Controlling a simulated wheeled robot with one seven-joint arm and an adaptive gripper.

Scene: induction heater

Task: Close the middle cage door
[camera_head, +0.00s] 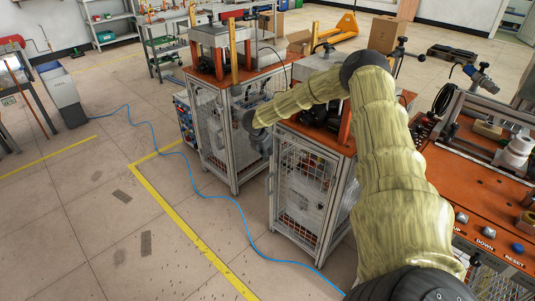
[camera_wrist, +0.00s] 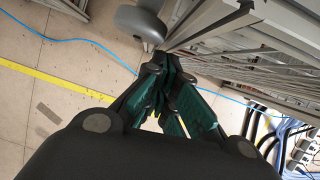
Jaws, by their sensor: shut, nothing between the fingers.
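The middle cage door (camera_head: 303,192) is a grey-framed wire-mesh panel at the front of the middle orange-topped cabinet in the head view. I cannot tell from there whether it is flush with its frame. In the wrist view the mesh panel (camera_wrist: 265,65) runs from the centre to the right edge, seen at a steep angle. My gripper (camera_wrist: 167,82) is shut and empty, with its dark green fingers close to the panel's near edge; I cannot tell whether they touch it. In the head view my gripper (camera_head: 264,147) is small, near the door's upper left corner.
A left cabinet (camera_head: 219,135) with mesh sides stands beside the middle one. An orange control bench (camera_head: 480,195) stands at the right. A blue hose (camera_head: 240,215) crosses the floor past a yellow line (camera_head: 190,228). Blue hoses (camera_wrist: 290,135) show at the wrist view's lower right. Open floor lies left.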

